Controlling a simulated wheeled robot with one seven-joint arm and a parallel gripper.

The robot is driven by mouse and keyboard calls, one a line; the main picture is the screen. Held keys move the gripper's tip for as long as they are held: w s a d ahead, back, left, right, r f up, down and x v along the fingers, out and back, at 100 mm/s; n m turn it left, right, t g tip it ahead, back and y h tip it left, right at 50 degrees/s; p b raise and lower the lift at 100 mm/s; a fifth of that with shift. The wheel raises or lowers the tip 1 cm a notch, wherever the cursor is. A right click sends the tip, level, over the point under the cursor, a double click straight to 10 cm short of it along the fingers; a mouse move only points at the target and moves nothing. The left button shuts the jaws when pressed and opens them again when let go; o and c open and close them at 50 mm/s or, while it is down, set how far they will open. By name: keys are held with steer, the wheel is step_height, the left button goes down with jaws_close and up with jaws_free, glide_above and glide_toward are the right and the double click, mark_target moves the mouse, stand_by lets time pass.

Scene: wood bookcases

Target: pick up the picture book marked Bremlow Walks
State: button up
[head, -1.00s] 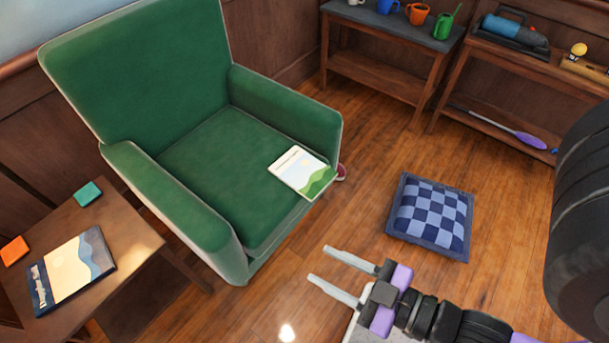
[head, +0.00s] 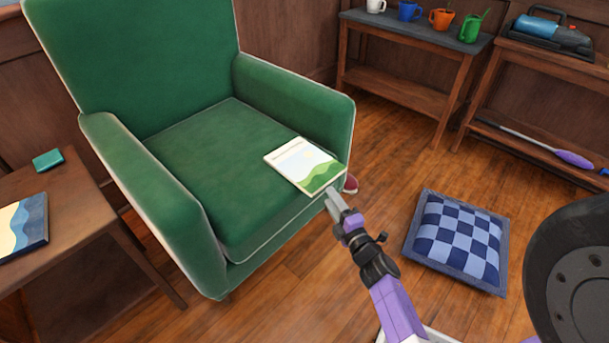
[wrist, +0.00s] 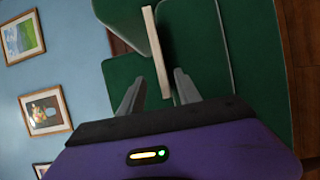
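A picture book with a pale cover, green hills and a small sun (head: 305,167) lies flat on the green armchair's seat (head: 225,160), at its front edge by the right armrest. Its title is too small to read. My gripper (head: 335,196) is at the book's near edge, in front of the seat. In the wrist view, the book (wrist: 157,52) shows edge-on as a thin pale strip. Its near end reaches between my two open fingers (wrist: 160,76), with gaps visible on both sides. A second book with a blue and cream cover (head: 22,228) lies on the side table, partly out of frame.
The side table (head: 75,205) at left also holds a teal block (head: 48,160). A checked cushion (head: 457,238) lies on the floor at right. The armrests flank the seat.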

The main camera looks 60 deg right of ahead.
mark_target(326, 185)
steer(key=shift+w+d+f, duration=0.2)
steer(key=shift+d, duration=0.3)
steer(key=b+x, duration=0.1)
steer(key=x, duration=0.6)
steer(key=shift+d+b, duration=0.3)
steer(key=shift+b, duration=0.05)
steer(key=shift+r, duration=0.1)
steer(key=shift+c, duration=0.2)
jaws_close()
stand_by(0.4)
